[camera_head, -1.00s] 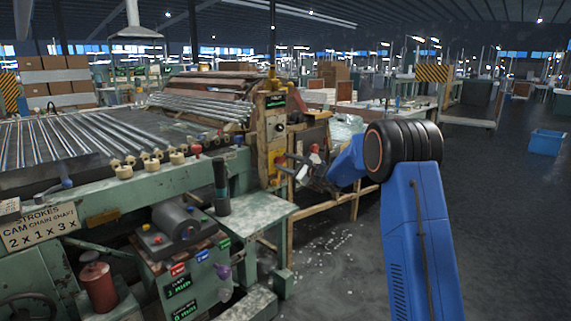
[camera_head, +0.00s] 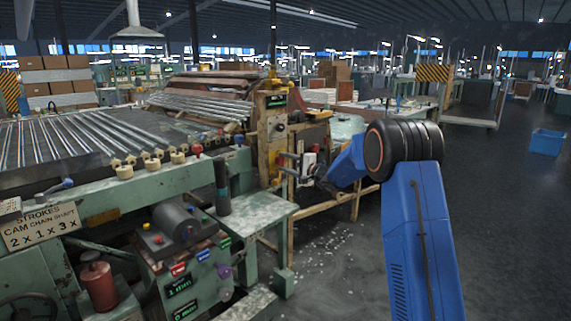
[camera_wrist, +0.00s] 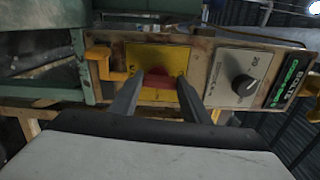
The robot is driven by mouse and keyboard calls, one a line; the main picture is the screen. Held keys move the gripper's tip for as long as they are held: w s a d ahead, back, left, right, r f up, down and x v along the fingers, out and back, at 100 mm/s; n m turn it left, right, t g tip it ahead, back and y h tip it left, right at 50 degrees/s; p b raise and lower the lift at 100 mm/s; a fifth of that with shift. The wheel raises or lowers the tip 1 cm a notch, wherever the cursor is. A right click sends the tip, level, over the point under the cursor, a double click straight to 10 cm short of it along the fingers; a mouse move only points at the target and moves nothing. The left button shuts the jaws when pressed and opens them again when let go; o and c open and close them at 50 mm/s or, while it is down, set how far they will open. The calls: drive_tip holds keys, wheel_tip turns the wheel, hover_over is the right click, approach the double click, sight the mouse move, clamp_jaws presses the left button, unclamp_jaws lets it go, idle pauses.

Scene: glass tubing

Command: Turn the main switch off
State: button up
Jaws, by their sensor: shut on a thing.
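The main switch is a red handle (camera_wrist: 158,82) on a yellow plate (camera_wrist: 140,60), set in a worn panel that appears turned on its side in the wrist view. My gripper (camera_wrist: 160,90) has one dark finger on each side of the red handle and is shut on it. The fingertips partly hide the handle and plate, so its exact angle is hard to read. In the head view my gripper (camera_head: 288,158) reaches the upright panel post (camera_head: 264,128) at its lower part; the handle is hidden there.
A dark knob (camera_wrist: 243,85) on a pale plate and a green-lettered label (camera_wrist: 285,82) sit beside the switch. A yellow bracket (camera_wrist: 100,62) is on its other side. The green machine with glass tubes (camera_head: 75,140) fills the left. Open floor (camera_head: 490,220) lies at right.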

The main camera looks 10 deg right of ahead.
drive_tip(key=shift+f+n, duration=0.1)
drive_tip(key=shift+n, duration=0.5)
drive_tip(key=o, duration=1)
drive_tip(key=shift+o, duration=0.2)
drive_tip(key=shift+s, duration=0.1)
drive_tip(key=v, duration=1.7)
drive_tip(key=shift+s+d, duration=0.1)
